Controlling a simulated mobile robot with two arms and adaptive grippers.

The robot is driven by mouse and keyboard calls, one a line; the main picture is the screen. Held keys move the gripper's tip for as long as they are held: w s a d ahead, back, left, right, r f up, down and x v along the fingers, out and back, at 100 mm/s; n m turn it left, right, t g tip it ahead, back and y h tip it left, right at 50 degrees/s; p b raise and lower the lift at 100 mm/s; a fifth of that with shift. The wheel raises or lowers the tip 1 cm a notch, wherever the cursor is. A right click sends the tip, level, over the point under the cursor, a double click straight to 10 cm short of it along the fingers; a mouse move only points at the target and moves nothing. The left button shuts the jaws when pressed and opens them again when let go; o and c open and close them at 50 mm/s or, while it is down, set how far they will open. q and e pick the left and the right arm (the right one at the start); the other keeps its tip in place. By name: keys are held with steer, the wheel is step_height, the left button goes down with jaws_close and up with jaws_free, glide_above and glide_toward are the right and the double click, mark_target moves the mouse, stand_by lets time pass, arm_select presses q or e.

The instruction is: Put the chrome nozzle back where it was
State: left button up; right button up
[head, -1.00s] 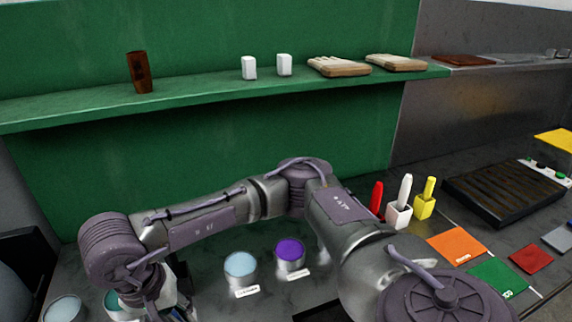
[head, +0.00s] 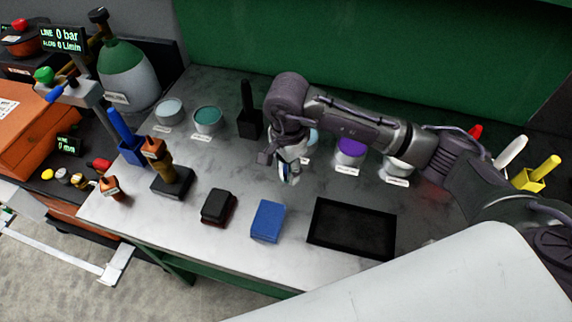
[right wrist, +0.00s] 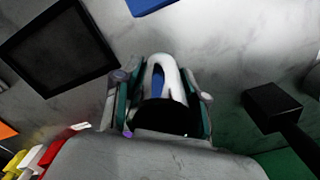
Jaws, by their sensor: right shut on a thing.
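My right gripper (head: 288,172) hangs over the middle of the metal workbench (head: 270,185), between the dishes and the blue block. In the right wrist view its fingers (right wrist: 160,100) are closed around a shiny, pale, rounded thing with blue and dark reflections, which looks like the chrome nozzle (right wrist: 172,72). In the head view only a small bright part of it (head: 289,180) shows below the fingers. I cannot tell from these frames which place it came from. My left gripper is out of view.
Labelled dishes, including teal (head: 207,118) and purple (head: 349,152), line the back. A black holder (head: 250,124) stands left of my gripper. In front lie a blue block (head: 268,221), a black-red block (head: 218,206) and a black tray (head: 314,222). Bare bench lies between them.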

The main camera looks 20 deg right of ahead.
steer(key=w, duration=0.1)
steer(key=w+f, duration=0.1)
steer(key=w+f+p, duration=0.1)
steer(key=w, duration=0.1)
steer(key=shift+d+f, duration=0.15)
steer(key=shift+d, duration=0.15)
steer(key=shift+w+f, duration=0.3)
steer(key=shift+f, duration=0.1)
step_height(320, 180, down, 3)
steer(key=shift+f+p, duration=0.15)
steer(key=shift+p, duration=0.8)
steer(key=shift+f, duration=0.2)
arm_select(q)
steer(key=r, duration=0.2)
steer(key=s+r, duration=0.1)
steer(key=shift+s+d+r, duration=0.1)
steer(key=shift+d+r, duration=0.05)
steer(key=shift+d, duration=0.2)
arm_select(e)
steer(key=shift+f, duration=0.1)
